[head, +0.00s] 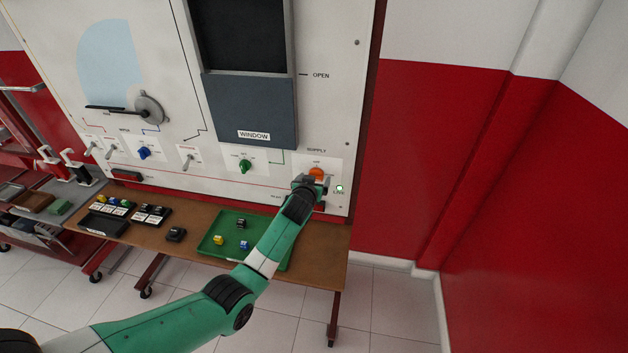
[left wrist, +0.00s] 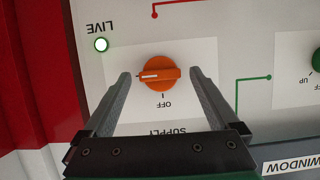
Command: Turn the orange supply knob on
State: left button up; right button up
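The orange supply knob (head: 316,173) is at the lower right of the white panel. In the left wrist view, which shows the panel upside down, the orange knob (left wrist: 160,79) has its white mark pointing left, towards the LIVE lamp side, and not at the OFF label below it. My left gripper (head: 312,184) is at the knob. In the left wrist view its fingers (left wrist: 160,74) are open, one on each side of the knob, with gaps visible. Whether they are level with the knob in depth I cannot tell. My right gripper is not in view.
The LIVE lamp (head: 339,188) beside the knob is lit; it also glows in the left wrist view (left wrist: 101,45). A green knob (head: 245,167) and a blue knob (head: 144,153) are further left. A green tray (head: 208,242) with small blocks sits on the bench below my arm.

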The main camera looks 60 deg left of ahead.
pick_arm(q)
jog(key=p+v, duration=0.6)
jog(key=v, duration=0.5)
jog(key=shift+d+r, duration=0.15)
jog(key=shift+d, duration=0.1)
jog(key=shift+s, duration=0.1)
